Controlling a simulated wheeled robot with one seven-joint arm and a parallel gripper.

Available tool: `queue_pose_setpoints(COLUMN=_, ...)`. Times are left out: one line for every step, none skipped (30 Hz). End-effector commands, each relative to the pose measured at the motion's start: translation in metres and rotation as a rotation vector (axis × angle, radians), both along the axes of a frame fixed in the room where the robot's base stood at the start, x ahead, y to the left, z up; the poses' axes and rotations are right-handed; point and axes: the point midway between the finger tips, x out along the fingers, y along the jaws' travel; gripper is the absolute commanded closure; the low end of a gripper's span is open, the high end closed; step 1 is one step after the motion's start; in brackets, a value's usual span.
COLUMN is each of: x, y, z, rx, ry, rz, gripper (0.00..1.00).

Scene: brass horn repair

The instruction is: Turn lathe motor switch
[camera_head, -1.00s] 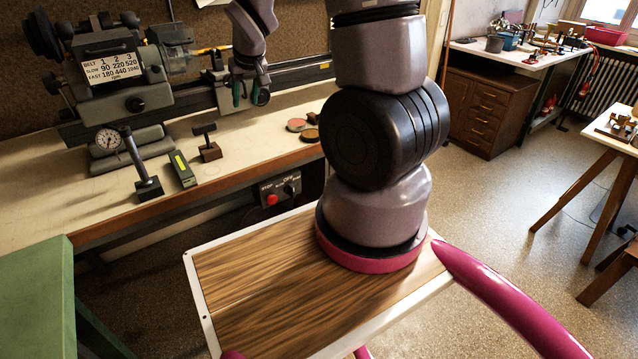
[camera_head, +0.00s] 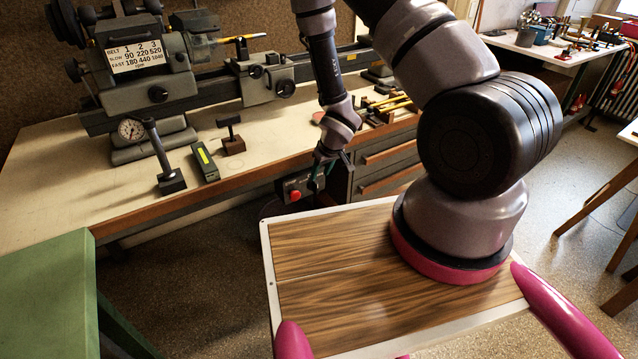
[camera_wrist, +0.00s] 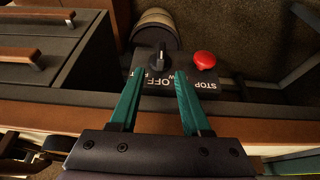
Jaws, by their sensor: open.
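The lathe motor switch is a black rotary knob (camera_wrist: 156,63) on a dark control panel (camera_wrist: 140,76) with white lettering, "OFF" and "STOP" among it. A red stop button (camera_wrist: 204,60) sits to the knob's right in the wrist view. In the head view the panel hangs under the bench front, with the red button (camera_head: 295,195) visible and the knob hidden by my gripper. My gripper (camera_wrist: 153,74) is open, its two green fingers pointing at the panel. The knob appears between and just beyond the fingertips; I cannot tell whether they touch it.
The lathe (camera_head: 160,70) stands on the bench (camera_head: 70,165). A dial gauge stand (camera_head: 166,165) and small blocks are near its front edge. Drawers (camera_head: 390,160) are right of the panel. A green surface (camera_head: 45,295) is at lower left.

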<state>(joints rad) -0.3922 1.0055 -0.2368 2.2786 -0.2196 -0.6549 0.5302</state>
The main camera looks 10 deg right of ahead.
Motion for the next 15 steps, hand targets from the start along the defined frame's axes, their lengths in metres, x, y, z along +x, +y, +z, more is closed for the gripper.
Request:
queue_pose_setpoints(x=0.004, y=0.001, z=-0.011, rx=-0.001, ry=0.002, rz=0.002, gripper=0.53)
queue_pose_setpoints(x=0.005, y=0.002, z=-0.017, rx=-0.002, ry=0.003, rz=0.002, gripper=0.53)
queue_pose_setpoints(x=0.009, y=0.003, z=-0.024, rx=-0.001, ry=0.001, rz=0.002, gripper=0.53)
queue_pose_setpoints(x=0.010, y=0.003, z=-0.029, rx=-0.001, ry=0.002, rz=0.002, gripper=0.53)
queue_pose_setpoints(x=0.013, y=0.004, z=-0.034, rx=-0.001, ry=0.001, rz=0.001, gripper=0.53)
queue_pose_setpoints(x=0.015, y=0.005, z=-0.040, rx=-0.001, ry=0.002, rz=0.002, gripper=0.53)
queue_pose_setpoints(x=0.016, y=0.006, z=-0.044, rx=-0.001, ry=0.002, rz=0.002, gripper=0.53)
queue_pose_setpoints(x=0.018, y=0.006, z=-0.048, rx=-0.001, ry=0.001, rz=0.002, gripper=0.53)
queue_pose_setpoints(x=0.020, y=0.007, z=-0.053, rx=0.000, ry=0.001, rz=0.000, gripper=0.53)
queue_pose_setpoints(x=0.021, y=0.007, z=-0.055, rx=0.000, ry=0.001, rz=0.000, gripper=0.53)
queue_pose_setpoints(x=0.023, y=0.008, z=-0.058, rx=0.000, ry=0.000, rz=0.000, gripper=0.53)
queue_pose_setpoints(x=0.024, y=0.008, z=-0.061, rx=-0.001, ry=0.001, rz=0.000, gripper=0.53)
queue_pose_setpoints(x=0.024, y=0.008, z=-0.063, rx=-0.001, ry=0.001, rz=0.000, gripper=0.53)
queue_pose_setpoints(x=0.025, y=0.008, z=-0.064, rx=-0.001, ry=0.000, rz=0.000, gripper=0.53)
queue_pose_setpoints(x=0.026, y=0.008, z=-0.065, rx=-0.001, ry=0.000, rz=-0.001, gripper=0.53)
